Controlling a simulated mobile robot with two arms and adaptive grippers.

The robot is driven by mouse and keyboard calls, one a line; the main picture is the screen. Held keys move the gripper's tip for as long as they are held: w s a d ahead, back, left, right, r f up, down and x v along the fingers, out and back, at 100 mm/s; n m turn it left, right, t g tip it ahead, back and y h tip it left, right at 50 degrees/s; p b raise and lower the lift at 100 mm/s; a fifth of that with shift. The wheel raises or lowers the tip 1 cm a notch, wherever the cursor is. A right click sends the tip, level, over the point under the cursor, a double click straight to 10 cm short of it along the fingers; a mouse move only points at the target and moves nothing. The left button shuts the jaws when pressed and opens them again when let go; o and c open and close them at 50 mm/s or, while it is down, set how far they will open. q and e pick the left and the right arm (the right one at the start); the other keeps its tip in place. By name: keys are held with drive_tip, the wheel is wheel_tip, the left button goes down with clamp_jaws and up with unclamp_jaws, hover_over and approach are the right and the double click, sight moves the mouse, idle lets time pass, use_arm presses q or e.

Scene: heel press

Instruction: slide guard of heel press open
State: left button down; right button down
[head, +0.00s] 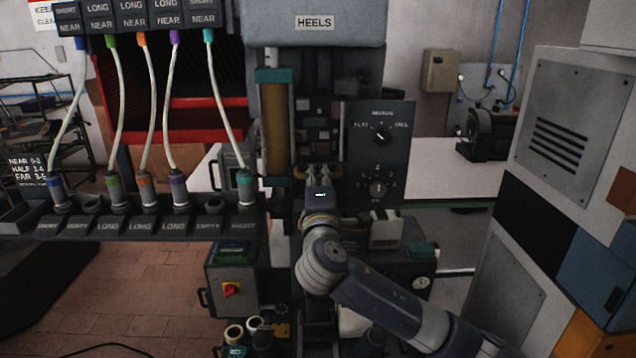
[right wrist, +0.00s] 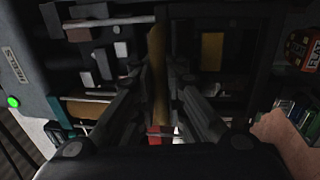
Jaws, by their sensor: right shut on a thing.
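The heel press (head: 314,60) stands ahead of me, with a HEELS sign on its grey head. A tall amber panel (head: 276,130) with a teal top strip, which looks like the guard, stands at the left of the press opening. Dark blocks inside the opening show to its right. My right gripper (head: 319,176) is at the lower front of the opening, shut on a brass-coloured bar. In the right wrist view this bar (right wrist: 157,80) lies between the fingers. I cannot tell whether it joins the amber panel. My left gripper is not in view.
A dial panel (head: 380,150) is right of the opening. A rack (head: 140,226) of cable plugs stands at the left, with cables hanging above it. A grey box with a red switch (head: 231,288) is below. A grey cabinet (head: 570,130) bounds the right side.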

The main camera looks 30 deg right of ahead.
drive_tip(key=shift+r, duration=0.5)
drive_tip(key=shift+f, duration=0.1)
drive_tip(key=c, duration=1.8)
unclamp_jaws()
drive_tip(key=shift+a, duration=0.1)
drive_tip(key=shift+o, duration=0.7)
drive_tip(key=shift+s+a, duration=0.1)
drive_tip(key=shift+s, duration=0.15)
